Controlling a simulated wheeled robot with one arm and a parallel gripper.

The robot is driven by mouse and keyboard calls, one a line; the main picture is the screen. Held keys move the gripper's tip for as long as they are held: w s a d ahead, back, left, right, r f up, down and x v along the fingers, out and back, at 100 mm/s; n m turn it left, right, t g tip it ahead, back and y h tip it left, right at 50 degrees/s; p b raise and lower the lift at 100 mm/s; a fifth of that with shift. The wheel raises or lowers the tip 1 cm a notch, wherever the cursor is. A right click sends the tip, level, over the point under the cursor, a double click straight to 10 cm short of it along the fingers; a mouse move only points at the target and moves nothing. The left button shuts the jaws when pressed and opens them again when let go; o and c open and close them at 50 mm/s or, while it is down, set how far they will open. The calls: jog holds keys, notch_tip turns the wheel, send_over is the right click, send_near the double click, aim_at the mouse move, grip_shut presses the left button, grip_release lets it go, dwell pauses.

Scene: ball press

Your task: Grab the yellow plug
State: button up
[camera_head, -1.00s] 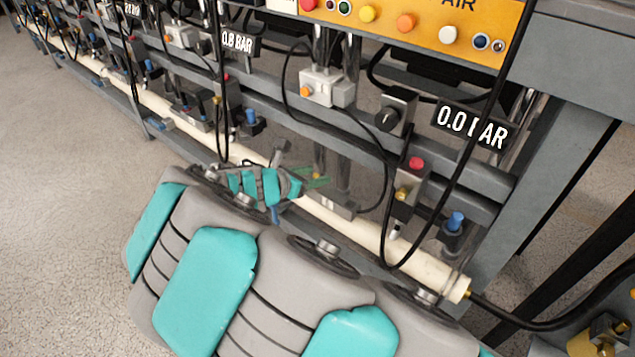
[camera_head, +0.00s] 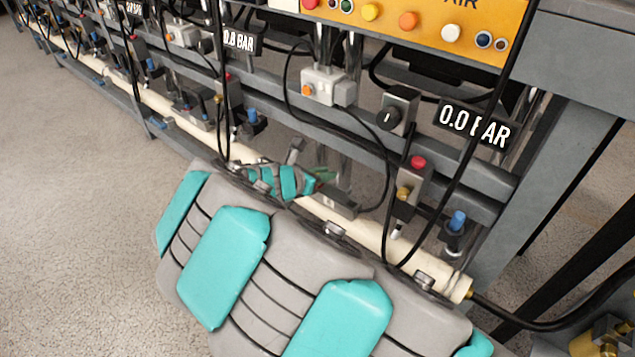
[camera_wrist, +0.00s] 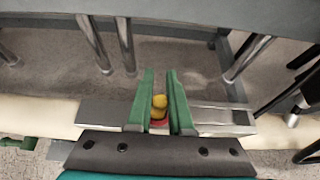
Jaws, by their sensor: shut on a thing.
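The yellow plug (camera_wrist: 159,103) shows in the wrist view between the two green fingers of my gripper (camera_wrist: 160,98). The fingers are closed on its sides. A red part (camera_wrist: 159,124) shows just below the plug, towards the gripper's palm. In the head view my gripper (camera_head: 322,175) is at the cream pipe, below the grey box with the orange button. The plug itself is hidden there by the fingers and my arm.
The cream pipe (camera_head: 375,236) runs along the lower frame. Black hoses hang in front of the rails. A valve with a red knob (camera_head: 418,162) and a blue-capped fitting (camera_head: 457,220) stand to the right. Open floor (camera_head: 75,190) lies to the left.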

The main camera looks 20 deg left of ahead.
grip_shut()
jog(key=shift+r, duration=0.15)
